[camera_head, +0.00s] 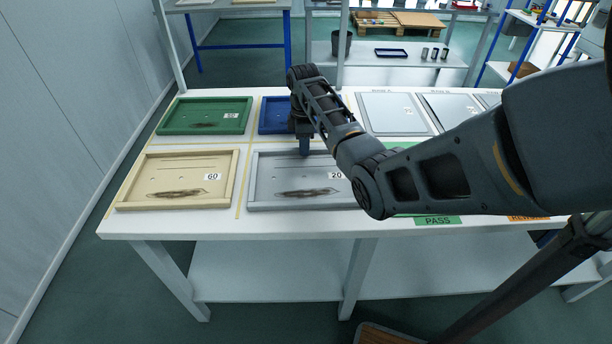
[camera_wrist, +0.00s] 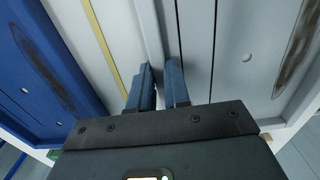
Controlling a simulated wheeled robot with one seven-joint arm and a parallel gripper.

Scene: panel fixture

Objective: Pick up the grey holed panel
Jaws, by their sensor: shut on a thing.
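The grey holed panel (camera_head: 268,182) lies on the white table at the front middle, with a raised rim, a dark smudge and a label reading 20. My gripper (camera_head: 304,150) points down at its far rim. In the wrist view, the two blue fingers of my gripper (camera_wrist: 163,72) stand on either side of the rim of the grey panel (camera_wrist: 238,45) and are shut on it. The panel looks flat on the table. My arm hides its right part in the head view.
A tan panel (camera_head: 180,181) labelled 60 lies to the left, a green panel (camera_head: 205,117) behind it. A blue panel (camera_head: 269,116) lies just behind the grey one, partly hidden. Pale panels (camera_head: 392,113) lie at the back right. A green PASS label (camera_head: 437,221) is on the front edge.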

